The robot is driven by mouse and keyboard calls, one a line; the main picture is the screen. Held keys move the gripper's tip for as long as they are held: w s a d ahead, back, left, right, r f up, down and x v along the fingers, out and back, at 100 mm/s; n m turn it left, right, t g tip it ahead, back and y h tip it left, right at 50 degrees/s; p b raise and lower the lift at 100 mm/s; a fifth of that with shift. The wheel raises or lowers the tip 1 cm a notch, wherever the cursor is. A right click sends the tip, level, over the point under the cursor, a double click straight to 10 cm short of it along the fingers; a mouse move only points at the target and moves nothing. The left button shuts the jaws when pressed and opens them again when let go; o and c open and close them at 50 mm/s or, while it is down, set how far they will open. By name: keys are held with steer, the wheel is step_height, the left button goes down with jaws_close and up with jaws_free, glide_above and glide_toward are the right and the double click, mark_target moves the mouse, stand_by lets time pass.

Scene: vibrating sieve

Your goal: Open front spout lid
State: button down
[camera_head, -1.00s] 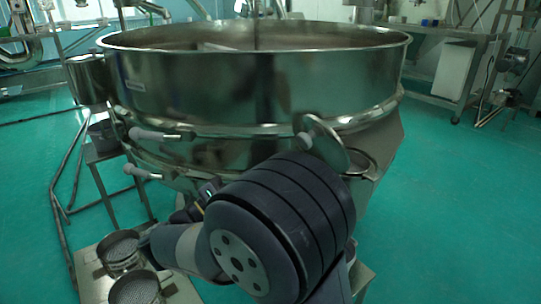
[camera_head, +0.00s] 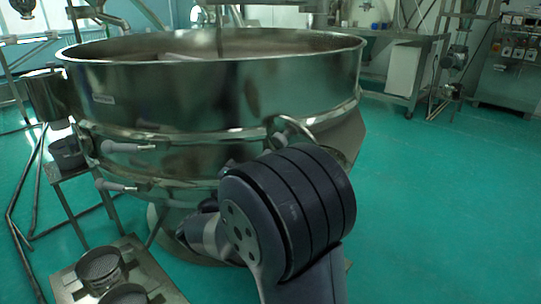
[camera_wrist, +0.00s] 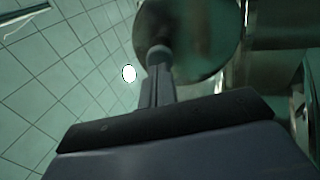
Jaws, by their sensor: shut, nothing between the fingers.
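The vibrating sieve (camera_head: 210,95) is a large round steel vessel in the head view. Its front spout lid (camera_head: 295,130) stands tilted up at the front right of the vessel, partly hidden by my arm. In the wrist view the lid (camera_wrist: 205,35) is a dark round disc just beyond my fingers. My gripper (camera_wrist: 160,75) is shut with nothing held. Its tips are close to a pale rounded knob at the lid's edge; I cannot tell whether they touch. In the head view my arm hides the gripper and most of the spout.
Round sieve pans (camera_head: 102,268) sit on a low platform (camera_head: 65,285) at the lower left. Clamp handles (camera_head: 125,147) stick out from the vessel's left side. A bench (camera_head: 405,80) stands at the back right. The green floor on the right is clear.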

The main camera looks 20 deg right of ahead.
mark_target(278, 140)
steer(key=shift+x, duration=1.4)
steer(key=shift+w+d+r+g+y+p, duration=0.15)
steer(key=shift+d+r+y+p, duration=0.2)
steer(key=shift+r+p, duration=0.25)
steer(key=shift+w+d+r+g+y+p, duration=0.15)
steer(key=shift+d+r+y+p, duration=0.15)
steer(key=shift+r+p, duration=0.3)
steer(key=shift+w+d+r+y+p, duration=0.15)
steer(key=shift+d+y+p, duration=0.3)
steer(key=shift+y+p, duration=0.15)
